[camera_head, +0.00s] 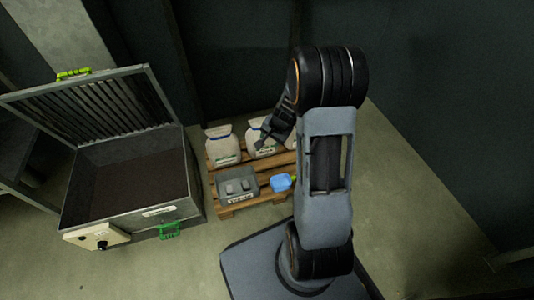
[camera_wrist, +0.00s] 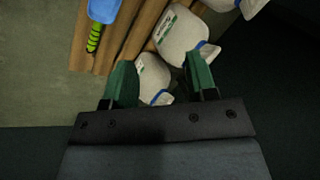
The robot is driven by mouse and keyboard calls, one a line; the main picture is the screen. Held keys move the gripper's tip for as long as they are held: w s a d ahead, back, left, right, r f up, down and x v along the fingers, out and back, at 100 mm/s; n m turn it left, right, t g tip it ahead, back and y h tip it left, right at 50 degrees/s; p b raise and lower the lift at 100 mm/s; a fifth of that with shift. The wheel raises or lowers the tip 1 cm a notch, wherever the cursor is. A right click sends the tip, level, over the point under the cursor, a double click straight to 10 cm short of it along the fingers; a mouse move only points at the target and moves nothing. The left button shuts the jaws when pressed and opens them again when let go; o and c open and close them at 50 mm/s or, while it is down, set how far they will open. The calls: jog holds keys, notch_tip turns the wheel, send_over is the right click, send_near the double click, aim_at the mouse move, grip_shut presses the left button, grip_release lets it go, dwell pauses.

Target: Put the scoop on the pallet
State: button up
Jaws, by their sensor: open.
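The scoop (camera_head: 281,182) has a blue bowl and lies on the wooden pallet (camera_head: 225,212), near its front edge. In the wrist view the blue scoop (camera_wrist: 102,10) shows at the top left, its green and black handle (camera_wrist: 94,38) pointing down over the pallet slats (camera_wrist: 142,28). My gripper (camera_wrist: 160,75) is open and empty, with its two green fingers apart. In the head view my arm hides the right part of the pallet, and the fingertips are hard to make out.
White sacks (camera_head: 222,146) stand along the back of the pallet; one sack (camera_wrist: 154,78) shows between my fingers. A grey bin (camera_head: 237,186) sits at the pallet's front left. A large open-lidded metal box (camera_head: 185,165) stands left. Dark walls (camera_head: 230,60) are behind; floor (camera_head: 420,210) is clear on the right.

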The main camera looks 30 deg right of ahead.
jog(key=s+a+r+n+h, duration=0.1)
jog(key=s+a+r+n, duration=0.4)
jog(key=s+r, duration=0.3)
jog(key=s+a+r+n+g, duration=0.1)
jog(key=s+a+r+n, duration=0.4)
jog(key=s+r, duration=0.3)
jog(key=shift+s+a+r+n+h, duration=0.2)
jog(key=shift+s+r+n+h, duration=0.1)
jog(key=shift+s+h, duration=0.15)
jog(key=w+a+r+n+t+p, duration=0.1)
jog(key=w+r+p, duration=0.1)
jog(key=r+p, duration=1.15)
jog(key=w+a+r+n+t+p, duration=0.1)
jog(key=a+r+p, duration=0.1)
jog(key=r+p, duration=1.15)
jog(key=s+d+r+m+g+p, duration=0.1)
jog(key=s+d+r+m+p, duration=0.1)
jog(key=r+p, duration=0.7)
notch_tip(320, 180, up, 2)
jog(key=shift+s+d, duration=0.3)
jog(key=shift+s, duration=0.4)
jog(key=shift+c, duration=0.5)
